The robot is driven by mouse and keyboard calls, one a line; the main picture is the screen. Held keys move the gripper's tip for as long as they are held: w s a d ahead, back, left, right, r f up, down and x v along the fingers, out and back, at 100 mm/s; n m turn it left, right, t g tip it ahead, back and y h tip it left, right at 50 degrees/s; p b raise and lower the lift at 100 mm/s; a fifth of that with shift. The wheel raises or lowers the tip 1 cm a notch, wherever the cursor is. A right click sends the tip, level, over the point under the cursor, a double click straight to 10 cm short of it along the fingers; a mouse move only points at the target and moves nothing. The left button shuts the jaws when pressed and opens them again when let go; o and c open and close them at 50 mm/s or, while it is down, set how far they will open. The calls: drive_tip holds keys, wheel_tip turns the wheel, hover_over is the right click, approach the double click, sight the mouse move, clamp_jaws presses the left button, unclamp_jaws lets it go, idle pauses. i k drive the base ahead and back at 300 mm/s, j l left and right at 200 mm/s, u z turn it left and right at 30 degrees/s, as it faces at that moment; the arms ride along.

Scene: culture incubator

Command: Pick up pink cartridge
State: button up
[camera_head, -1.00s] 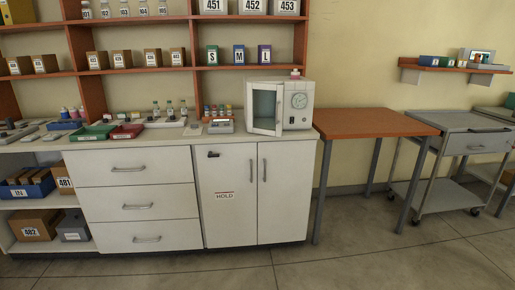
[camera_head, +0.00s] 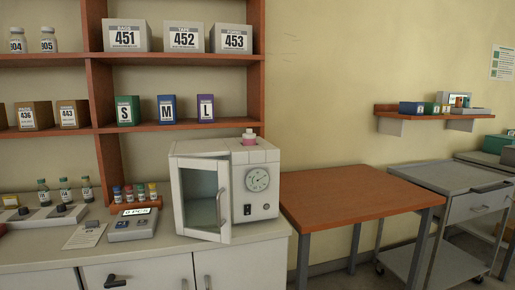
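The pink cartridge (camera_head: 249,141) sits on top of the white incubator (camera_head: 260,159), upright, with a white cap and a pink lower part. Its lower end appears to be set into the incubator's top. The incubator stands at the right end of the white counter, its glass door (camera_head: 205,196) standing ajar at the front left. My gripper is not in view.
An orange-topped table (camera_head: 350,194) stands right of the counter, bare, with a grey cart (camera_head: 465,180) beyond it. Shelves with numbered boxes (camera_head: 184,36) rise behind. A small scale (camera_head: 133,226) and vials (camera_head: 135,193) stand left of the incubator.

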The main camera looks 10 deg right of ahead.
sight(249, 137)
drive_tip(key=i+l+u, duration=0.1)
drive_tip(key=i+z, duration=0.4)
drive_tip(key=i, duration=0.7)
